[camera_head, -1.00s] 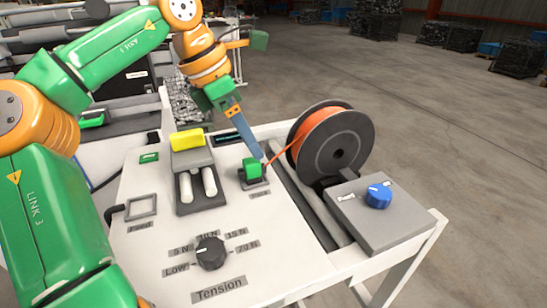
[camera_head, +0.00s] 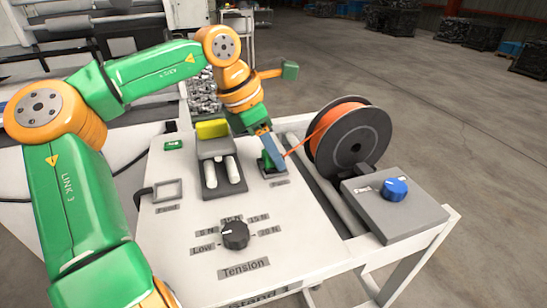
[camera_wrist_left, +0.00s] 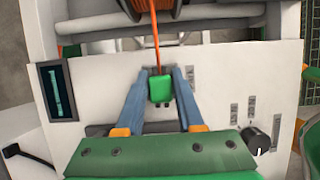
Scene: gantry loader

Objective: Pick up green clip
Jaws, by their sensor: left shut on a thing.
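The green clip (camera_wrist_left: 160,90) shows between the two blue-grey fingers of my left gripper (camera_wrist_left: 160,76) in the left wrist view. An orange strand runs from it up to the spool. In the head view my left gripper (camera_head: 273,168) points down at the small dark holder (camera_head: 283,171) on the white table, left of the spool, and its fingers hide much of the clip. The gripper is shut on the clip, which is still at its holder; I cannot tell whether it has been lifted. My right gripper is not in view.
An orange spool (camera_head: 350,139) stands to the right of the clip. A grey block with two white rollers (camera_head: 228,170) and a yellow top (camera_head: 211,129) stands left. A black tension knob (camera_head: 235,235) and a blue knob (camera_head: 395,189) stand nearer the front.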

